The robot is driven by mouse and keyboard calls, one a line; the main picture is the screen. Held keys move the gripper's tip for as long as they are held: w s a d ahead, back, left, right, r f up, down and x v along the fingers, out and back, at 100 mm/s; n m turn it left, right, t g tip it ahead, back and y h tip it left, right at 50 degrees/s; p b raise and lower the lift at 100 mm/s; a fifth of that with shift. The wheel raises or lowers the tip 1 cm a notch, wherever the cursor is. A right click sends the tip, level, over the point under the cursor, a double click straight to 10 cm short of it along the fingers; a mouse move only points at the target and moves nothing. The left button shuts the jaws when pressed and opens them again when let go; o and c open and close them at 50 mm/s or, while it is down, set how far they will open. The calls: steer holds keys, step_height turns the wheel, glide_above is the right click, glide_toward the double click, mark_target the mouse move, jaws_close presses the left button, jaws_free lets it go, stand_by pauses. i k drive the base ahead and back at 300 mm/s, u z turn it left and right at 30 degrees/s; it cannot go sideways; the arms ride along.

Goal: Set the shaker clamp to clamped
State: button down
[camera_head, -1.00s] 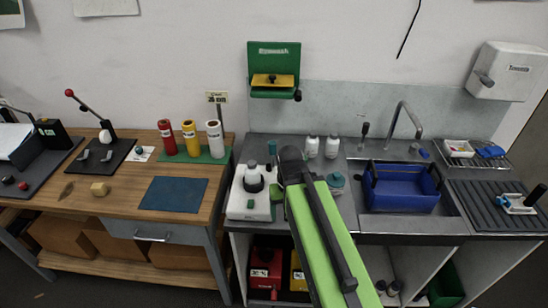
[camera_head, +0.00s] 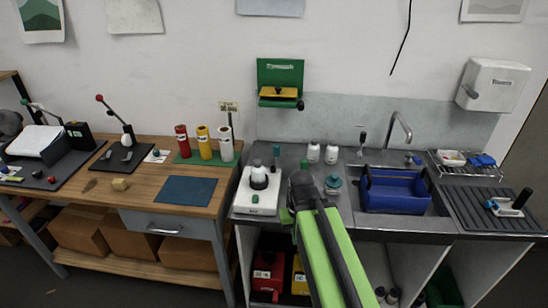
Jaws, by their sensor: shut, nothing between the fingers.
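A white bench device (camera_head: 263,203), which looks like the shaker, stands at the left end of the grey counter. It carries a white vessel with a dark ring (camera_head: 259,179) and has a green button on its front. A short upright post with a teal top (camera_head: 276,151) stands at its back right; I cannot tell whether this is the clamp or how it is set. My gripper (camera_head: 300,180) is the dark end of my green arm, just right of the device, apart from the vessel. It is shut and empty; its fingertips are hard to make out.
A teal round object (camera_head: 333,184) lies right of my gripper, with white bottles (camera_head: 331,154) behind. A blue basin (camera_head: 397,192) sits in the sink beneath the tap. The wooden bench (camera_head: 140,190) at left holds a lever press (camera_head: 127,138) and coloured rolls.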

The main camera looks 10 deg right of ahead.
mark_target(276, 146)
steer(key=z, duration=0.5)
steer(key=i, duration=0.5)
steer(key=u, duration=5.95)
steer(key=i, duration=0.1)
steer(key=z, duration=3.05)
steer(key=k, duration=0.95)
steer(key=z, duration=0.1)
steer(key=i, duration=0.95)
steer(key=u, duration=0.05)
